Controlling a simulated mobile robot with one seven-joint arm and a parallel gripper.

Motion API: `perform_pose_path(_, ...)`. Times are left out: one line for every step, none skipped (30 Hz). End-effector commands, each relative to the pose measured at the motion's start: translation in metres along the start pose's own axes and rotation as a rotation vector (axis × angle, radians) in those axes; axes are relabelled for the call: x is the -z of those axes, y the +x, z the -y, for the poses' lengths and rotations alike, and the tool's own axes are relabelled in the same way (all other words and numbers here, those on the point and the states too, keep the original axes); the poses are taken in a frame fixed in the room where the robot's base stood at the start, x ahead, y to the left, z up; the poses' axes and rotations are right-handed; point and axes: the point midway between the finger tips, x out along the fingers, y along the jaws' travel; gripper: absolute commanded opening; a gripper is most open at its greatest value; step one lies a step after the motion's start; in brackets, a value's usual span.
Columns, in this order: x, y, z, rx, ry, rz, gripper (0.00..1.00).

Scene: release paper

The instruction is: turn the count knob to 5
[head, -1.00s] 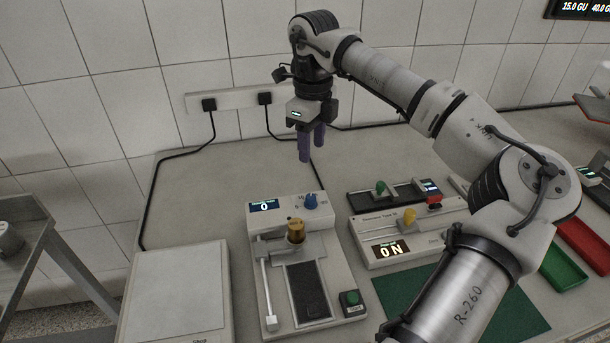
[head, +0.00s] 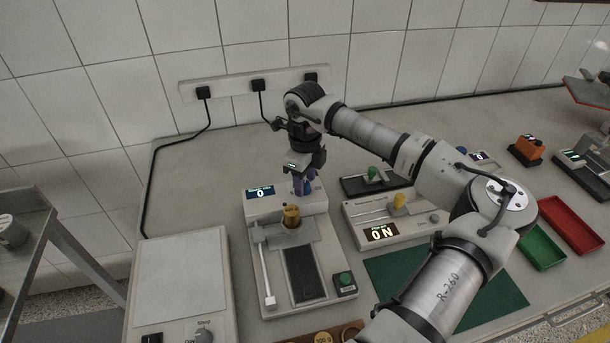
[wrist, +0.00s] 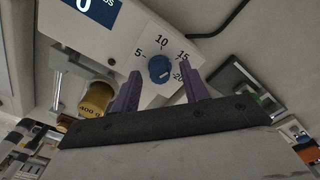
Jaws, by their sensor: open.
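The count knob (wrist: 160,70) is blue and round, on the sloped panel of a white device (head: 262,216). A dial around it reads 5, 10, 15 and 20. The knob's white mark points to the lower right, near the 20 side. The device's display (head: 260,194) reads 0. My gripper (wrist: 158,84) is open, with its purple fingers on either side of the knob. I cannot tell whether they touch it. In the head view my gripper (head: 303,186) is down over the panel and mostly hides the knob.
A brass weight (head: 291,216) marked 400 g sits on the device just in front of my gripper. A second device (head: 385,232) showing ON stands to the right. A scale-like box (head: 180,280) stands to the left, and red (head: 572,224) and green (head: 541,248) trays lie further right.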

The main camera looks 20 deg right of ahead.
Motion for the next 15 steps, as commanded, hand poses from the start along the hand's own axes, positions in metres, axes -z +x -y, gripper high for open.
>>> perform_pose_path(0.0,0.0008,-0.0001,0.0,0.0,0.0,0.45)
perform_pose_path(0.0,0.0011,-0.0001,0.0,0.0,0.0,0.45)
perform_pose_path(0.0,0.0012,-0.0001,0.0,0.0,0.0,0.45)
perform_pose_path(0.0001,0.0012,-0.0001,0.0,0.0,0.0,0.45)
perform_pose_path(0.0001,0.0011,-0.0001,0.0,0.0,0.0,0.45)
perform_pose_path(0.0001,0.0011,-0.0001,0.0,0.0,0.0,0.45)
perform_pose_path(0.0001,0.001,-0.0001,0.0,0.0,0.0,0.45)
perform_pose_path(0.0001,0.001,0.0,0.0,0.0,0.0,0.41)
perform_pose_path(0.0001,0.0009,0.0,0.0,0.0,0.0,0.35)
perform_pose_path(0.0001,0.0009,0.0,0.0,0.0,0.0,0.32)
perform_pose_path(0.0001,0.0008,0.0,0.0,0.0,0.0,0.28)
perform_pose_path(0.0,0.0008,0.0,0.0,0.0,0.0,0.22)
perform_pose_path(0.0,0.0007,0.0,0.0,0.0,0.0,0.18)
perform_pose_path(0.0,0.0007,0.0,0.0,0.0,0.0,0.14)
perform_pose_path(0.0,0.0007,0.0,0.0,0.0,0.0,0.09)
